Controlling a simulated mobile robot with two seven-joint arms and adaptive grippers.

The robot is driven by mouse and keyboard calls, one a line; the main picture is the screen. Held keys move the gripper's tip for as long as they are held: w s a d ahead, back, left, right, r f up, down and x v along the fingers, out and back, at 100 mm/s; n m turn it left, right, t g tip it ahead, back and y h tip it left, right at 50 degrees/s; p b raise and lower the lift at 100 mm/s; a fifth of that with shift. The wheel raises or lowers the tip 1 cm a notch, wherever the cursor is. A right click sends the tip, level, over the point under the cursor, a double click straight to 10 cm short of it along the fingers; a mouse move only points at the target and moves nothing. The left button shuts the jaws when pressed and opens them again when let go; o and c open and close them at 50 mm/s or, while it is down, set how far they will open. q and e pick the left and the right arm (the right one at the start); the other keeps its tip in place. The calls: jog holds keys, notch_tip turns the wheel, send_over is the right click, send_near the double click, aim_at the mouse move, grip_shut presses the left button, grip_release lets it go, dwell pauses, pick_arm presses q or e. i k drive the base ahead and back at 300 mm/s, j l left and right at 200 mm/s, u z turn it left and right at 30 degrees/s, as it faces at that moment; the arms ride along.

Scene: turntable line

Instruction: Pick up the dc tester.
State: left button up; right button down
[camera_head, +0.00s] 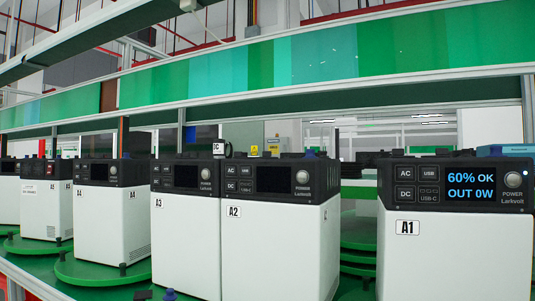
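A small block marked "DC" (218,147) shows at the top edge of the white power station A3 (172,240), beside station A2 (268,250). It is likely the dc tester, but it is too small to be sure. Its lower part is hidden behind or among the dark tops of the stations. Neither of my grippers is in view.
Station A1 (442,255) stands at right, its lit screen (471,186) reading "60% OK, OUT 0W". Station A4 (105,222) stands on a green turntable (85,272). A shelf rail (330,88) crosses above.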

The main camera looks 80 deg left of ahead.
aim_at(218, 145)
jog(key=u, duration=0.95)
jog(key=j+u, duration=0.1)
jog(key=u, duration=1.3)
jog(key=i+u, duration=0.1)
jog(key=u, duration=0.35)
